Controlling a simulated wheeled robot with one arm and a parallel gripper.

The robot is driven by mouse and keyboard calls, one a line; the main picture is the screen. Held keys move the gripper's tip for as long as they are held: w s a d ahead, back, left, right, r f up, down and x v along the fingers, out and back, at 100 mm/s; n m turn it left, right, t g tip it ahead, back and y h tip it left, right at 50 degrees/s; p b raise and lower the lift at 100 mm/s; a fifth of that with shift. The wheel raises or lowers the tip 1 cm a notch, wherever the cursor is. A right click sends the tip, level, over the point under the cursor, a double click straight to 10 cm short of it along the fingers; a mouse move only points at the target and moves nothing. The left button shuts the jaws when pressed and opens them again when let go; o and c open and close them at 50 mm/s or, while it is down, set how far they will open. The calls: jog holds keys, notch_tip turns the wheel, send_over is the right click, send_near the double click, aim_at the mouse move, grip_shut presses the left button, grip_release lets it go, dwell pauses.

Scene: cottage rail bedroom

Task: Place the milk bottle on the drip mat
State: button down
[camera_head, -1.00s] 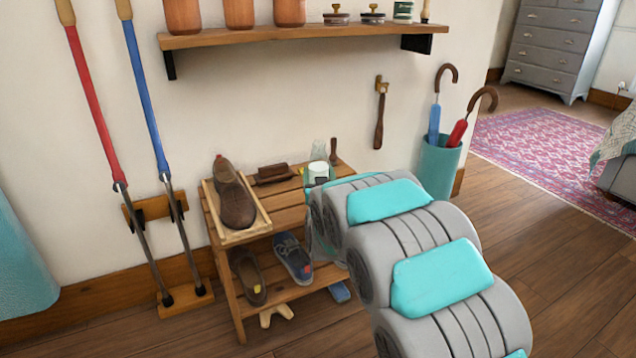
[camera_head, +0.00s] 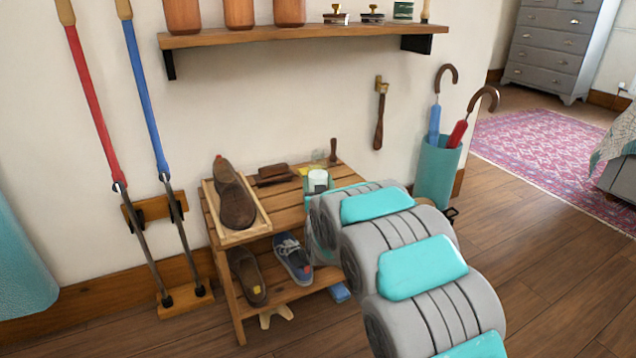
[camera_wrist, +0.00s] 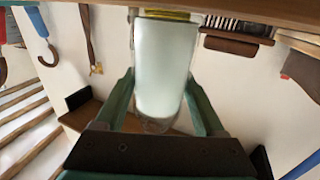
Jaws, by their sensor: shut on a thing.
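The milk bottle (camera_head: 318,177) is clear glass with white milk inside. My gripper (camera_head: 319,187) has its green fingers shut on both sides of it, over the right part of the rack's top. The wrist view is upside down; the bottle (camera_wrist: 162,70) stands between the fingers (camera_wrist: 162,100), with its base toward the picture's top. A yellow patch, apparently the drip mat (camera_head: 306,171), shows beside the bottle on the rack. It also shows as a yellow strip (camera_wrist: 168,14) at the bottle's base in the wrist view. I cannot tell whether they touch.
The slatted wooden rack (camera_head: 287,205) also holds a brown shoe (camera_head: 237,207) in a tray and a brown brush (camera_head: 273,174). A wall shelf (camera_head: 300,36) hangs above. An umbrella stand (camera_head: 436,170) is to the right. More shoes sit on the lower shelf.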

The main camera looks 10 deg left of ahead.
jog(key=shift+f, duration=0.1)
grip_release()
jog(key=shift+s, duration=0.25)
jog(key=v, duration=1.1)
jog(key=shift+s, duration=0.25)
jog(key=shift+d, duration=0.1)
